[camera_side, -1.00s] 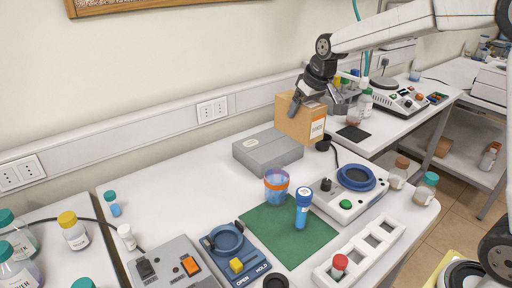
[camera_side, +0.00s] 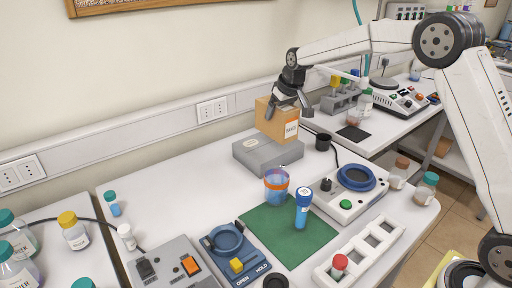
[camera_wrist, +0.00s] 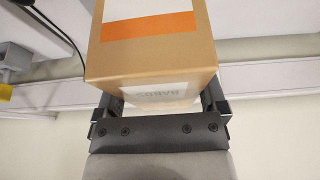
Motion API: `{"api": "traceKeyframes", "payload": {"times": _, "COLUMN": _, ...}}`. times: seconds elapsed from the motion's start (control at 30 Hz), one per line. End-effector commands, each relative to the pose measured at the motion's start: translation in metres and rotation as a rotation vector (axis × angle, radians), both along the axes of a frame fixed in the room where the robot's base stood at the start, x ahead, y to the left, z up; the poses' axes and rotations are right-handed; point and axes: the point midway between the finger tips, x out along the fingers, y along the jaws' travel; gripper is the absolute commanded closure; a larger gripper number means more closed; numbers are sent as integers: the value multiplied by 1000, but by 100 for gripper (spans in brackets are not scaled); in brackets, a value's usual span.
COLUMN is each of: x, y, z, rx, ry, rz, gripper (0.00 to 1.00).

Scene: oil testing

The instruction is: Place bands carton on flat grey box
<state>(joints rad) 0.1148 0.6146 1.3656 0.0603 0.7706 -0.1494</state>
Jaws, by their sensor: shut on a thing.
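The bands carton (camera_side: 277,122) is a brown cardboard box with a white label and an orange stripe. My gripper (camera_side: 288,103) is shut on it from above. In the wrist view the carton (camera_wrist: 150,62) sits between the two jaws of my gripper (camera_wrist: 162,102). The flat grey box (camera_side: 258,155) lies on the white table near the wall. The carton is over the right part of the grey box, upright or nearly so. I cannot tell whether its underside touches the box top.
A device with a blue ring (camera_side: 345,190) stands to the right. The table left of the grey box is clear.

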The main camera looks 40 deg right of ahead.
Motion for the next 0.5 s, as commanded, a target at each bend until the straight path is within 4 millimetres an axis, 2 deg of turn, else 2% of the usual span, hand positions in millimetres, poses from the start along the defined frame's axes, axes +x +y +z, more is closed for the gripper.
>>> {"api": "traceKeyframes", "payload": {"times": 0.27, "x": 25, "y": -2, "z": -31, "rx": 0, "ry": 1, "rz": 0, "gripper": 73}}
{"api": "traceKeyframes", "payload": {"times": 0.5, "x": 36, "y": -3, "z": -44, "rx": 0, "ry": -1, "rz": 0, "gripper": 73}}
